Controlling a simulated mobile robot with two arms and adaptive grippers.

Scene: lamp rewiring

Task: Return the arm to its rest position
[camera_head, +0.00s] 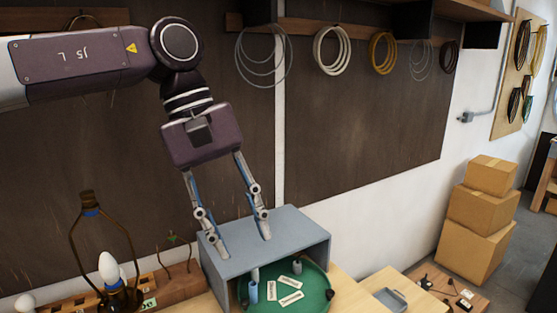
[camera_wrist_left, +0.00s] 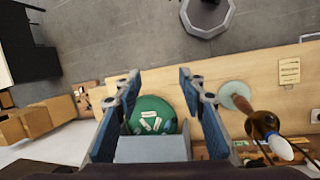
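My left gripper (camera_head: 244,244) hangs from my left arm at the upper left, fingers pointing down. Its two fingers are spread apart with nothing between them. In the head view the fingertips appear in front of the top of a grey open-fronted box (camera_head: 291,226); whether they touch it I cannot tell. In the left wrist view the fingers of this gripper (camera_wrist_left: 160,76) are also wide apart and empty, with the grey box (camera_wrist_left: 152,149) below them. My right gripper is not in view.
A green round tray (camera_head: 322,285) with white labels and small cylinders sits partly inside the box. A lamp with a white bulb (camera_head: 107,268) stands left. Wire coils (camera_head: 332,50) hang on the back wall. Cardboard boxes (camera_head: 472,250) are stacked at right.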

